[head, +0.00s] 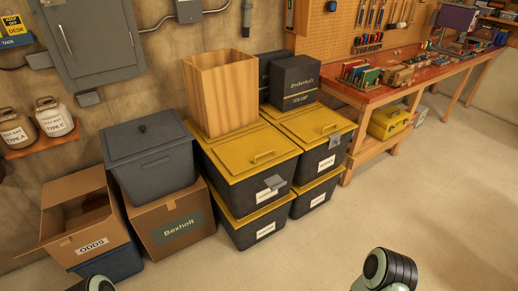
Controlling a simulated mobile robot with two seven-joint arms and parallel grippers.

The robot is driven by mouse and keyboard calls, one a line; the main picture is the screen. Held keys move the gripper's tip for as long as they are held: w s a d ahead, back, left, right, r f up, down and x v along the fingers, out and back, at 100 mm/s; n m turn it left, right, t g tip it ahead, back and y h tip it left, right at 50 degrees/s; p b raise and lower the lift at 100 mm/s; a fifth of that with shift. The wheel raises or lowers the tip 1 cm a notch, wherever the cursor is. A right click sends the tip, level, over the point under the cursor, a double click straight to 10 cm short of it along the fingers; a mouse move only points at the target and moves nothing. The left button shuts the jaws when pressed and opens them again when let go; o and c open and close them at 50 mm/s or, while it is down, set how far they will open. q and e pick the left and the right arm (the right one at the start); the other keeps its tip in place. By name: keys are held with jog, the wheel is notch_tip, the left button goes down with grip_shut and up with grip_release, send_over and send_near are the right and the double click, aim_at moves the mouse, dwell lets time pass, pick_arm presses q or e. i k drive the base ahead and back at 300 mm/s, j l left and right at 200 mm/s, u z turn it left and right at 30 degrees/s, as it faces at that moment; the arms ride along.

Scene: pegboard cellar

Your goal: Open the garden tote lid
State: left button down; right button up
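Several black totes with yellow lids stand in two-high stacks in the middle. The front upper tote (245,190) has a shut yellow lid (247,150) with a handle; the upper tote to its right (322,152) also has a shut yellow lid (312,124) with a handle. Their white labels are too small to read, so I cannot tell which is the garden tote. Only parts of my arms show at the bottom edge; neither gripper is in view.
A wooden box (221,92) and dark boxes (293,82) stand on the rear totes. A Bexholt carton (172,226) and an open ODDS carton (92,243) stand at left. A red-topped workbench (415,82) is at right. The floor (400,200) in front is clear.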

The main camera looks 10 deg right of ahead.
aim_at(237, 160)
jog(key=i+l+u, duration=0.25)
jog(key=l, duration=0.4)
jog(key=i+l+u, duration=0.15)
jog(key=i+l, duration=0.1)
jog(key=l, duration=0.1)
